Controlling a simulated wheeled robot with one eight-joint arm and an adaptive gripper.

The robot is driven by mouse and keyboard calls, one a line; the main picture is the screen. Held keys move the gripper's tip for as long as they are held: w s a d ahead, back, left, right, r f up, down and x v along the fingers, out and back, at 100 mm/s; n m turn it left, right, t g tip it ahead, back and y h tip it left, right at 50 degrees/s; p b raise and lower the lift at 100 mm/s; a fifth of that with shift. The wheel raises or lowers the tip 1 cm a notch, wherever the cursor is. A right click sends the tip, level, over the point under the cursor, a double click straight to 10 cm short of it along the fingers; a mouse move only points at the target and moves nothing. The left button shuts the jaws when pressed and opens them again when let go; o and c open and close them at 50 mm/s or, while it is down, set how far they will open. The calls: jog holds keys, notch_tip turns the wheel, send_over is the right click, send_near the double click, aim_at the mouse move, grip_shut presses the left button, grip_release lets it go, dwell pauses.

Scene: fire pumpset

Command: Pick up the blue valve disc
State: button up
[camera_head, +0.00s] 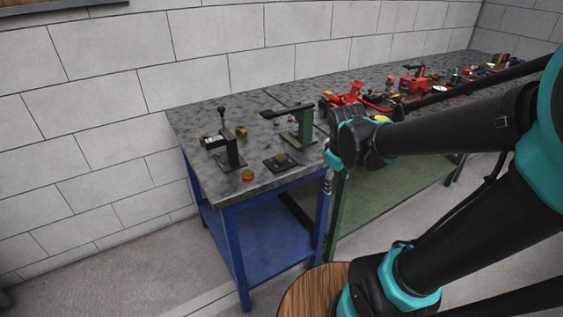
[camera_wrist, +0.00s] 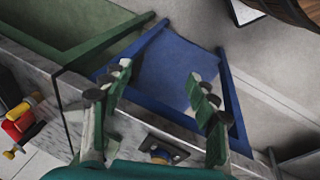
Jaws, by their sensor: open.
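I cannot make out a blue valve disc with certainty in either view. In the wrist view, a small dark bluish piece with a tan centre (camera_wrist: 160,154) lies on the bench top, low between my fingers and partly cut off by my gripper's body. In the head view, a dark square plate with a brass-coloured knob (camera_head: 282,162) lies near the bench's front edge. My gripper (camera_wrist: 158,78) is open, its two fingers apart and nothing between their tips. In the head view, it is mostly hidden behind the wrist, at the bench's front edge.
The speckled grey bench top (camera_head: 205,185) has a blue frame (camera_head: 235,255). A green lever stand (camera_head: 303,130), a dark lever stand (camera_head: 233,152) and an orange-topped cap (camera_head: 247,174) stand on it. Red fittings (camera_head: 345,95) crowd further right. A round wooden top (camera_head: 310,292) is in front.

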jog(key=w+a+r+n+h, duration=0.1)
jog(key=w+a+r+n, duration=0.4)
jog(key=a+r+n, duration=0.4)
jog(key=n+h, duration=0.1)
jog(key=n, duration=0.9)
send_near(280, 157)
jog(key=x, duration=0.3)
jog(key=shift+d, duration=0.25)
jog(key=shift+x, duration=2.75)
jog(key=shift+a, duration=0.2)
grip_shut()
